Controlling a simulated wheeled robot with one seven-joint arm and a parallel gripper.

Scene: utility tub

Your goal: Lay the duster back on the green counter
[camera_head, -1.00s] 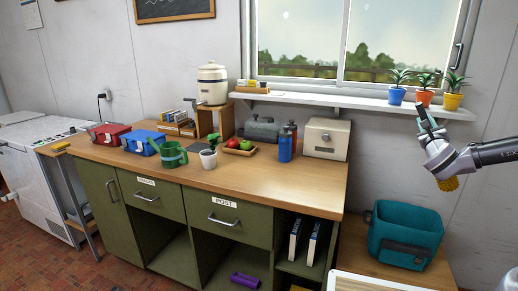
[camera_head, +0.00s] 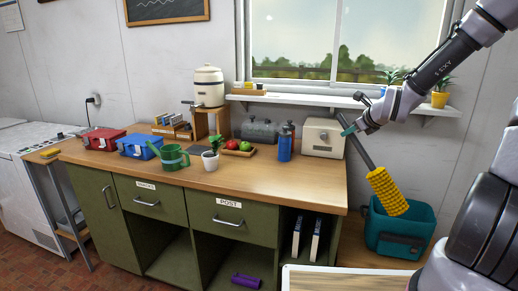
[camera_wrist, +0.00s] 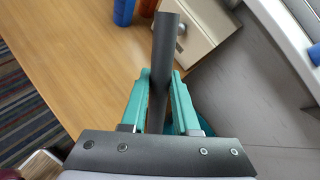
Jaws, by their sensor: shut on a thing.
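The duster (camera_head: 386,190) has a yellow, bumpy head and a dark handle. My gripper (camera_head: 350,130) is shut on the handle, and the head hangs down at a slant to the right, above the teal tub. In the wrist view the dark handle (camera_wrist: 160,75) runs between the teal fingers of my gripper (camera_wrist: 160,90); the head is out of that view. The green counter (camera_head: 290,186) has a wooden top and green fronts. My gripper is beside the counter's right end, near the cream box.
The teal tub (camera_head: 390,240) stands right of the counter. On the top are a cream box (camera_head: 322,138), blue bottle (camera_head: 284,146), fruit tray (camera_head: 239,152), potted plant (camera_head: 211,160) and green watering can (camera_head: 173,157). The front right of the top is clear. A windowsill (camera_head: 340,101) is above.

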